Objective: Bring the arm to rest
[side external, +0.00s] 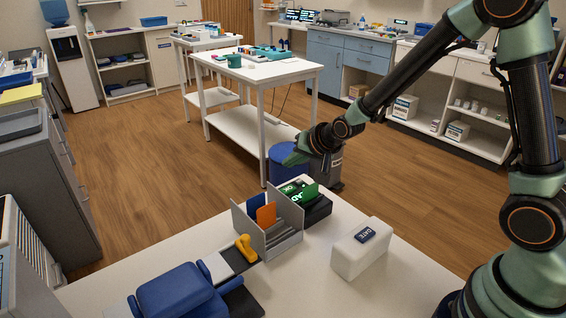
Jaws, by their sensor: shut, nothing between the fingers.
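My arm rises from its base at the lower right, bends at the top right and reaches down and left across the picture. My gripper (294,158) is at its end, small and dark green, pointing down and left. It is shut and empty. In the picture it lies above the table's far edge, in front of a blue bin on the floor; it appears clear of the things on the table.
The white table (330,285) bears a grey divider rack (283,240) with blue and orange cards, a green item (299,192) on a black base, a white block (360,250) with a dark label, a yellow piece (246,248) and a blue device (180,292). The front right is clear.

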